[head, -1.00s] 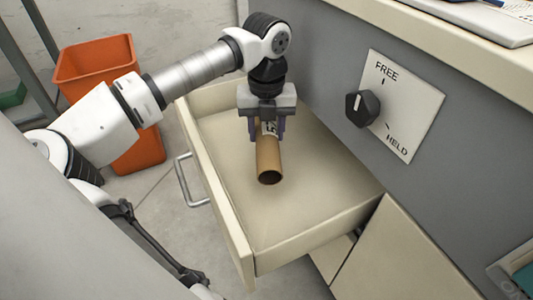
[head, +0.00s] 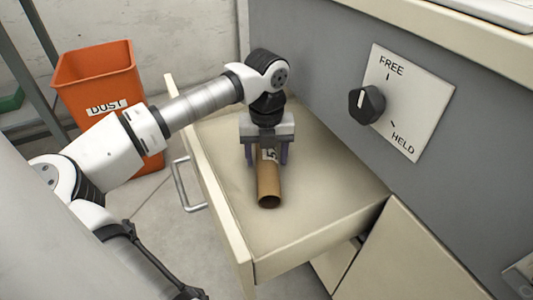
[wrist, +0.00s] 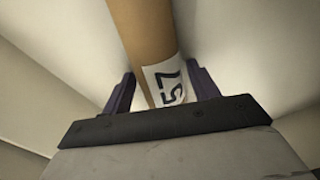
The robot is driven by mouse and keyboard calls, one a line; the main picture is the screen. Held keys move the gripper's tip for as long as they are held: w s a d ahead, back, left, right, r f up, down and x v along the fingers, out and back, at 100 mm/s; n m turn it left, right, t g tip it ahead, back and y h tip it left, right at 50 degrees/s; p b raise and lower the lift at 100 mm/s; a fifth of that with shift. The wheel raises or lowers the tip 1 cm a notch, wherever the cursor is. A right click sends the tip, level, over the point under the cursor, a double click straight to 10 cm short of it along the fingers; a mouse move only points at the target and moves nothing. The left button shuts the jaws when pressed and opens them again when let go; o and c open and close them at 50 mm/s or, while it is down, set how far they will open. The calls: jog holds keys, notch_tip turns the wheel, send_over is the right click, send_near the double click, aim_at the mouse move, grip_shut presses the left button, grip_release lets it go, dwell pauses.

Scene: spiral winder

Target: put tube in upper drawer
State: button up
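The tube (head: 268,186) is brown cardboard with a white label. It lies in the open upper drawer (head: 318,213), its open end toward the head camera, and seems to rest on the drawer floor. In the wrist view the tube (wrist: 146,30) runs up between the fingers and its label reads 57. My gripper (head: 267,155) is low over the drawer with one finger on each side of the tube. In the wrist view my gripper (wrist: 163,88) shows narrow gaps beside the tube, so it looks open around it. The tube's far end is hidden under the gripper.
A grey cabinet wall with a FREE/HELD plate and black knob (head: 366,104) stands close on the right. The drawer's handle (head: 187,186) faces left. An orange bin marked DUST (head: 98,80) stands on the floor at the back left. The drawer floor around the tube is clear.

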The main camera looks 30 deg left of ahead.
jog(key=shift+o, duration=0.4)
jog(key=shift+r, duration=0.1)
notch_tip(320, 180, up, 12)
jog(key=p, duration=0.4)
jog(key=shift+r+p, duration=0.15)
jog(key=shift+p, duration=0.15)
